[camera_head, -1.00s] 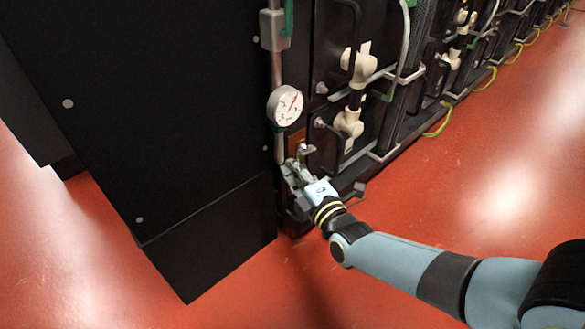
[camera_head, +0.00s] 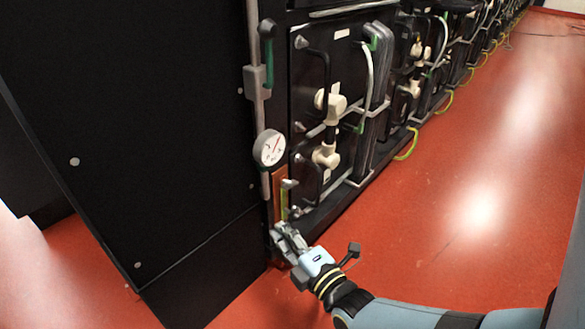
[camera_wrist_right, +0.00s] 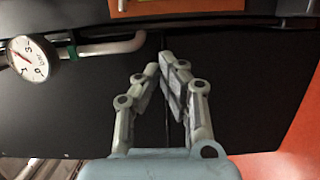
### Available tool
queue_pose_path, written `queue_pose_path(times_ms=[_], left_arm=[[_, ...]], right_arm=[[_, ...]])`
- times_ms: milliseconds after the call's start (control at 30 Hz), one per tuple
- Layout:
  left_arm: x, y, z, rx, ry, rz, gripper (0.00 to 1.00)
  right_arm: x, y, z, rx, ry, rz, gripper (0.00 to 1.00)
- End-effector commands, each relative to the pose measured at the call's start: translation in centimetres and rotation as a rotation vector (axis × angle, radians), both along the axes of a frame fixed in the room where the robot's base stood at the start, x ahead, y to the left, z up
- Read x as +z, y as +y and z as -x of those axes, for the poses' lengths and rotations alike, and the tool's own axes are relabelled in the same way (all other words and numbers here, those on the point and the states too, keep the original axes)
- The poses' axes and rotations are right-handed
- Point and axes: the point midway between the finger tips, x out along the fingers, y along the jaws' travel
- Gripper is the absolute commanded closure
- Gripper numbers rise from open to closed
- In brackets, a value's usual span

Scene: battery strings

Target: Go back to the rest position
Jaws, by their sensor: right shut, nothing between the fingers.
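My right gripper (camera_head: 286,238) is low in the head view, in front of the lower corner of the black cabinet, below the round gauge. In the right wrist view its two grey fingers (camera_wrist_right: 160,75) come together at the tips, with nothing between them. The dark cabinet face is behind them there. Whether the fingertips touch the cabinet is hard to tell. My right arm (camera_head: 390,315) reaches in from the lower right. My left gripper is not in view.
A white round gauge (camera_head: 269,148) sits on a pipe at the cabinet edge, also in the wrist view (camera_wrist_right: 33,58). A green-handled lever (camera_head: 268,45) is above it. Battery units with cream fittings (camera_head: 328,155) line the row. The red floor (camera_head: 470,220) at right is clear.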

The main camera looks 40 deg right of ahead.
Motion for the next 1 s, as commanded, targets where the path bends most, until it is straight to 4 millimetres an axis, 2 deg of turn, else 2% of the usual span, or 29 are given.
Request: queue_pose_path(times_ms=[33,200,533,600,667,767,867,1000], left_arm=[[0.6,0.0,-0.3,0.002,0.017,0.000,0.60],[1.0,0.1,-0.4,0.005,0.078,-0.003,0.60],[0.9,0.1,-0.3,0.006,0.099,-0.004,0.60],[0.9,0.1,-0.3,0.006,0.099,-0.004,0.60],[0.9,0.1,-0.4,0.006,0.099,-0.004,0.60],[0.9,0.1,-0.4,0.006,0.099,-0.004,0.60],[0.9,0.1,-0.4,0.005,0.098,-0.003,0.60],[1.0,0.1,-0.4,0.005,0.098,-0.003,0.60]], right_arm=[[0.3,0.1,0.7,0.000,0.000,-0.001,1.00],[0.1,0.5,2.5,0.000,0.000,-0.001,1.00],[-0.1,0.5,3.1,0.000,0.002,0.000,1.00],[-0.4,0.5,3.7,0.000,0.013,0.000,1.00],[-0.9,0.5,4.9,0.000,0.032,0.000,1.00],[-1.8,0.5,8.6,0.003,0.078,0.003,1.00],[-0.5,1.0,11.9,0.031,0.118,-0.021,1.00],[1.4,2.6,14.5,0.066,0.233,-0.242,1.00]])
